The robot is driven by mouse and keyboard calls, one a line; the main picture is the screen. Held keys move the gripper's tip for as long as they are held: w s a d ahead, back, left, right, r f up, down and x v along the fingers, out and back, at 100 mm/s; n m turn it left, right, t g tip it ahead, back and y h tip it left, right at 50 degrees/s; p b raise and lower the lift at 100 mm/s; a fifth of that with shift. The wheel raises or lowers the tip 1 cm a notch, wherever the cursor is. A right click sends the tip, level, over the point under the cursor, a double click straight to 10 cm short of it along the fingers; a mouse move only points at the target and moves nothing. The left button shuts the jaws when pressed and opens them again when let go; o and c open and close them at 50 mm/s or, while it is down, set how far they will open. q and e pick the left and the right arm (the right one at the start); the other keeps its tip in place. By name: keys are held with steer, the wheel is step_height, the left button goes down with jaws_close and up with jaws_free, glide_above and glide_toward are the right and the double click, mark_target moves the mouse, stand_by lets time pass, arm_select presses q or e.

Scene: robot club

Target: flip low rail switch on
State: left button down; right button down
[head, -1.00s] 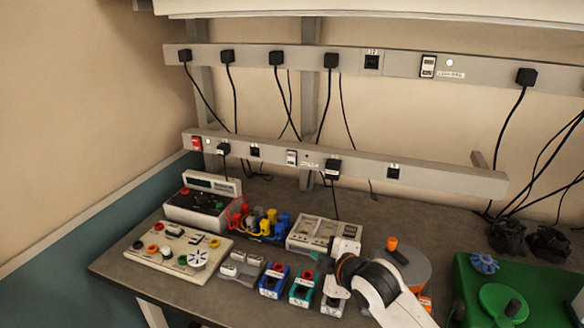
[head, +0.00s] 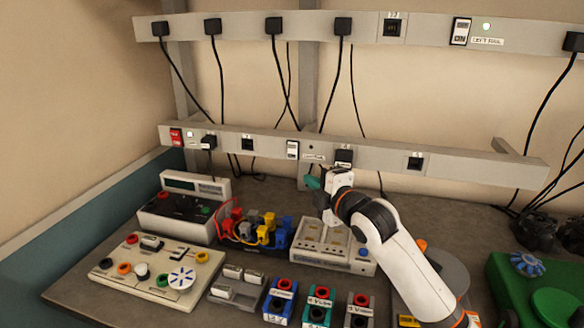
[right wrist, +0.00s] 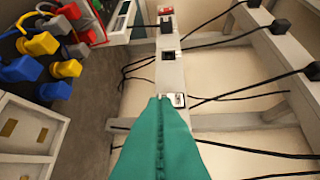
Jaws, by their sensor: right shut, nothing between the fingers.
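The lower rail (head: 380,158) runs across the wall above the bench. A white rocker switch (head: 293,150) sits on it left of the middle, with a small label to its right that is too small to read. The same switch (right wrist: 179,100) shows in the right wrist view just beyond my fingertips, partly covered by them. My right gripper (head: 313,182) has teal fingers pressed together, empty, just below and slightly right of the switch. In the right wrist view the shut fingers (right wrist: 160,98) point at the rail. I cannot tell if they touch it. My left gripper is out of view.
A red switch (head: 176,137) sits at the lower rail's left end, and a black plug (head: 344,157) right of the white switch. The upper rail (head: 240,27) has another rocker switch (head: 459,31). Cables hang between the rails. A grey device (head: 340,255) stands below my gripper.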

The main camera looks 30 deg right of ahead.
steer(key=b, duration=0.2)
glide_toward(289, 158)
steer(key=w+a, duration=0.3)
steer(key=w+d+b, duration=0.2)
steer(key=w+d, duration=0.1)
steer(key=shift+f, duration=0.15)
steer(key=shift+d, duration=0.1)
steer(key=shift+w+d+f, duration=0.15)
stand_by(0.5)
